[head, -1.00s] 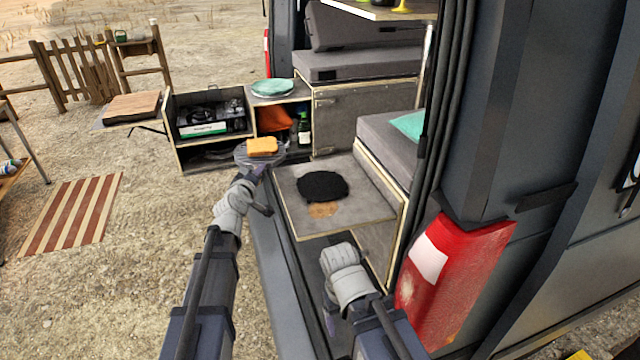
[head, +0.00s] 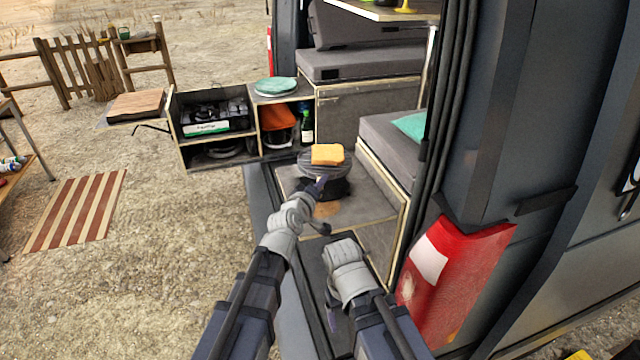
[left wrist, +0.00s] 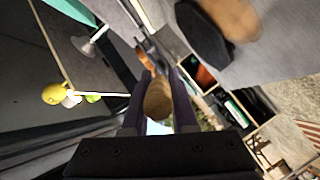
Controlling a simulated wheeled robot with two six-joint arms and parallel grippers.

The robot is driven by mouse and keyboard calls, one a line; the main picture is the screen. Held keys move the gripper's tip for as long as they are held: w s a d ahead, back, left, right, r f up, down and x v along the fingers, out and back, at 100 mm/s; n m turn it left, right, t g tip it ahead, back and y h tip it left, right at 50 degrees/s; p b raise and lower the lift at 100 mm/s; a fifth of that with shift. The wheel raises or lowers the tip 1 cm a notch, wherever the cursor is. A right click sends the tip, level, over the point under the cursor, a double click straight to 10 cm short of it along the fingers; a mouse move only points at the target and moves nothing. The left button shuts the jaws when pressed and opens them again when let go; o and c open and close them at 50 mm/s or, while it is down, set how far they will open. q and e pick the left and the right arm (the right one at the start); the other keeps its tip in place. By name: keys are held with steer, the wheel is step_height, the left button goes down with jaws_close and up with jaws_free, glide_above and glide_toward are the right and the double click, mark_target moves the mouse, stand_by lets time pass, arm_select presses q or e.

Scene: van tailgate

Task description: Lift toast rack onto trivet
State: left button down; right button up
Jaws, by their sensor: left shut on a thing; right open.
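The toast rack (head: 308,164) is a grey, ribbed round piece with a slice of toast (head: 327,154) on it. My left gripper (head: 320,184) is shut on it and holds it over the far part of the black trivet (head: 336,192) as the head camera sees it. The gap between rack and trivet is hard to judge. In the left wrist view the fingers (left wrist: 158,98) close around a rounded brown part, and the trivet (left wrist: 203,36) shows at the top right. My right gripper (head: 333,298) is open and empty, low near the tailgate, its fingertips partly hidden by its wrist.
The trivet lies on a grey board (head: 370,200) with a brown patch (head: 325,210) in front of it. Behind stand a low cabinet (head: 255,135) with a stove and a teal plate (head: 275,86). A grey cushioned bench (head: 385,145) borders the right; the red tail light (head: 455,265) is nearer.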

arm_select(q)
steer(key=shift+f+b, duration=3.7)
steer(key=c, duration=0.6)
jaws_free()
steer(key=shift+s, duration=0.1)
steer(key=p+v, duration=0.1)
steer(key=v, duration=0.6)
steer(key=shift+s+a+r+p, duration=0.15)
steer(key=shift+s+a+p, duration=0.05)
steer(key=shift+s+p, duration=0.15)
steer(key=shift+w, duration=0.1)
